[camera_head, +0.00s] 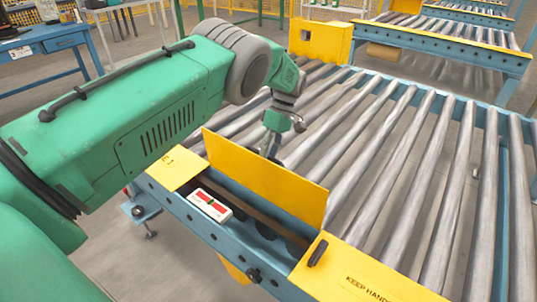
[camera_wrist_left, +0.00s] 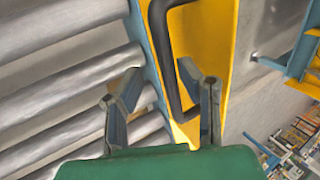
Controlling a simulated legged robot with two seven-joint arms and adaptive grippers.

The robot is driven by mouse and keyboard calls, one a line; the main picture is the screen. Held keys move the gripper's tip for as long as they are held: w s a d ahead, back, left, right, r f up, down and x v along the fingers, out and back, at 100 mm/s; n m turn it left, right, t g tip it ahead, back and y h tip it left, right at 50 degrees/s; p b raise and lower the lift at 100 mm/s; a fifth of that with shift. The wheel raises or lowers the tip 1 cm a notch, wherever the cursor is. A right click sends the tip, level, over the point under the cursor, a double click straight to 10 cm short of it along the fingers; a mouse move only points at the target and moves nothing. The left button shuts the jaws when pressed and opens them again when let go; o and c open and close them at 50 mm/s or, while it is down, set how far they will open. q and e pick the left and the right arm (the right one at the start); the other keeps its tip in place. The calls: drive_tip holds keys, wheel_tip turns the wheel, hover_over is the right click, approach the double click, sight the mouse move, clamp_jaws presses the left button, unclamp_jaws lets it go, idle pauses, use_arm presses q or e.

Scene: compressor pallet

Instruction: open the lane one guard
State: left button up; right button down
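The yellow lane guard (camera_head: 262,178) stands raised on edge along the conveyor's near side rail, with the channel beneath it uncovered. In the left wrist view the yellow guard (camera_wrist_left: 218,48) carries a black bar handle (camera_wrist_left: 160,45). My left gripper (camera_head: 275,145) is on the roller side of the guard, its fingertips partly hidden behind the panel. In the wrist view my left gripper (camera_wrist_left: 163,85) is open, its fingers apart, with the handle's lower end between them. I cannot tell whether a finger touches the guard. My right gripper is not in view.
A white and red box (camera_head: 210,205) sits at the uncovered channel. A fixed yellow cover (camera_head: 355,280) with a dark handle (camera_head: 318,253) lies to the right. Grey rollers (camera_head: 400,150) fill the conveyor behind. A blue workbench (camera_head: 50,40) stands at the far left.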

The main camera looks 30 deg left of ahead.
use_arm(q)
drive_tip(key=shift+r, duration=0.1)
drive_tip(key=v, duration=0.7)
drive_tip(key=shift+w, duration=0.25)
idle(0.5)
drive_tip(key=shift+r, duration=0.2)
